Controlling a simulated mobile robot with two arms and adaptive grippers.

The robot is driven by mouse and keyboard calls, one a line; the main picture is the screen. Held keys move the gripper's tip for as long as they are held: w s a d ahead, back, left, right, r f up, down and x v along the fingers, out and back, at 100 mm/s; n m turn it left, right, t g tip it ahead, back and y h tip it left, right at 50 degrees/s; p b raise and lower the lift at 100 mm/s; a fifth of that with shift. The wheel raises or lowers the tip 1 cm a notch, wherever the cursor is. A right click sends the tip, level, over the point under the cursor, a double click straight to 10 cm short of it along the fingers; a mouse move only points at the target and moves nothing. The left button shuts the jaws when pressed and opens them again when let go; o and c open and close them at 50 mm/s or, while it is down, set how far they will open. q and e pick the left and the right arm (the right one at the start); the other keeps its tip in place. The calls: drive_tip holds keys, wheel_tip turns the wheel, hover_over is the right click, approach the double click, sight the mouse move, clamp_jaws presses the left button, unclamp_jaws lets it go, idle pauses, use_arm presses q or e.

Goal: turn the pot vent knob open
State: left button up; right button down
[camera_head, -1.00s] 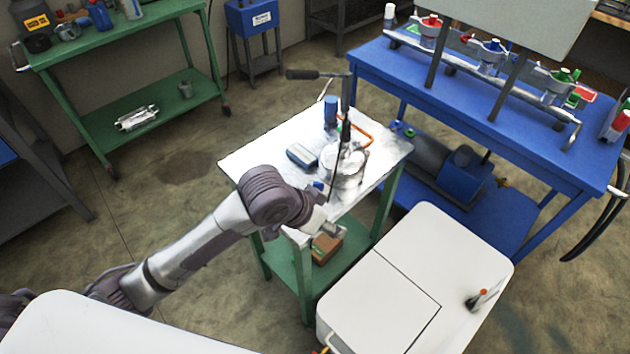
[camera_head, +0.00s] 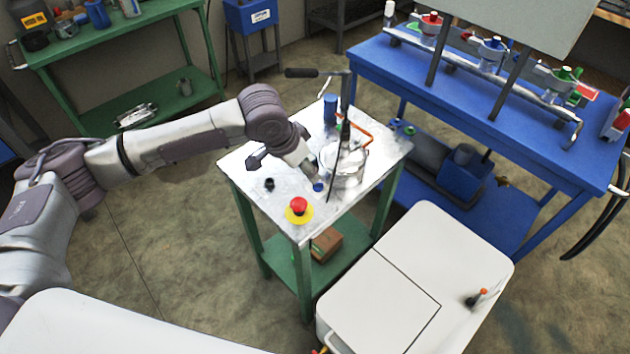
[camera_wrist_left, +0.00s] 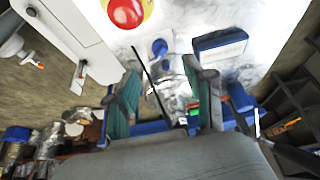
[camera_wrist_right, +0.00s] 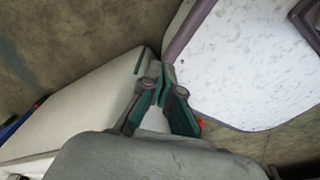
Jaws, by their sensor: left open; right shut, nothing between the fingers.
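The silver pot (camera_head: 345,168) stands on the small white-topped table with a lever and thin rod above it. A small blue knob (camera_head: 318,187) sits at the pot's near-left side, and it also shows in the left wrist view (camera_wrist_left: 160,47); I cannot tell whether it is the vent knob. My left gripper (camera_head: 315,168) is beside the pot's left side, partly hidden by the arm. In the left wrist view its fingers are apart (camera_wrist_left: 162,68), with part of the pot beyond them. My right gripper (camera_wrist_right: 165,90) is shut and empty, away from the pot.
A red button on a yellow base (camera_head: 299,210) sits at the table's near corner. A blue box (camera_wrist_left: 220,46) lies near the left gripper. A blue bottle (camera_head: 330,108) stands behind the pot. The blue workbench (camera_head: 400,75) is at the right, and a white cabinet (camera_head: 430,260) in front.

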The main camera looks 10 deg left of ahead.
sight(315, 188)
use_arm(q)
drive_tip(key=x, duration=0.9)
drive_tip(key=shift+d, duration=0.1)
clamp_jaws()
